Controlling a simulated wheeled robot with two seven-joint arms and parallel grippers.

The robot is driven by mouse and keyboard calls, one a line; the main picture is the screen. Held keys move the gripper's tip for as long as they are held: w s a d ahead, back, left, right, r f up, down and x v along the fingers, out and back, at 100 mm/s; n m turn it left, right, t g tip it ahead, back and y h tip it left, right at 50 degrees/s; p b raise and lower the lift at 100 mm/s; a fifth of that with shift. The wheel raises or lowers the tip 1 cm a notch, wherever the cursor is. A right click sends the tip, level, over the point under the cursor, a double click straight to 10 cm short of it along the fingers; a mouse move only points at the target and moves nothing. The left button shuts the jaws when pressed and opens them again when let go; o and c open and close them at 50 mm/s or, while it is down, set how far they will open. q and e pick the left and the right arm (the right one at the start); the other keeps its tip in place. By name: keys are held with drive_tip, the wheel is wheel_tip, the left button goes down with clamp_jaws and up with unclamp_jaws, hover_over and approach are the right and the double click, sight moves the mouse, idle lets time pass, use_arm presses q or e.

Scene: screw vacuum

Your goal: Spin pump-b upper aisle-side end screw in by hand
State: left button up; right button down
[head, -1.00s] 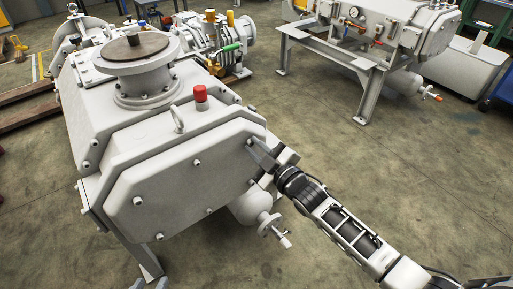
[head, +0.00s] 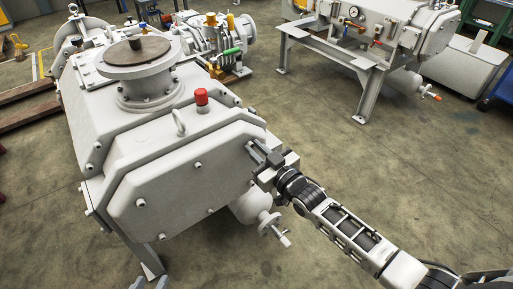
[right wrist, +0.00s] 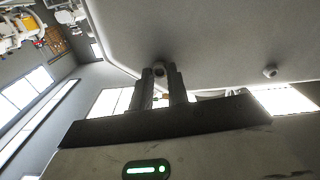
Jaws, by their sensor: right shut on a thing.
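Pump-b (head: 160,185) is the large pale-grey machine at the left of the head view, with its bolted end cover facing me. My right gripper (head: 257,151) is at the upper right corner of this cover. In the right wrist view its two dark fingers (right wrist: 160,80) are shut on the upper aisle-side end screw (right wrist: 159,69), with the round head between their tips. How deep the screw sits is hidden.
Other cover screws (head: 198,166) stand around the end face. A valve with a handwheel (head: 270,223) hangs below the right gripper. A second machine on a stand (head: 370,65) is at the back right. The floor (head: 330,150) between is clear.

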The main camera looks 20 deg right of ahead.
drive_tip(key=m, duration=0.5)
drive_tip(key=shift+d+f+m, duration=0.1)
drive_tip(key=shift+m, duration=0.2)
drive_tip(key=shift+f+m, duration=0.1)
drive_tip(key=shift+m, duration=2.1)
drive_tip(key=c, duration=1.3)
unclamp_jaws()
drive_tip(key=shift+c, duration=0.2)
drive_tip(key=v, duration=1.6)
drive_tip(key=shift+r, duration=0.2)
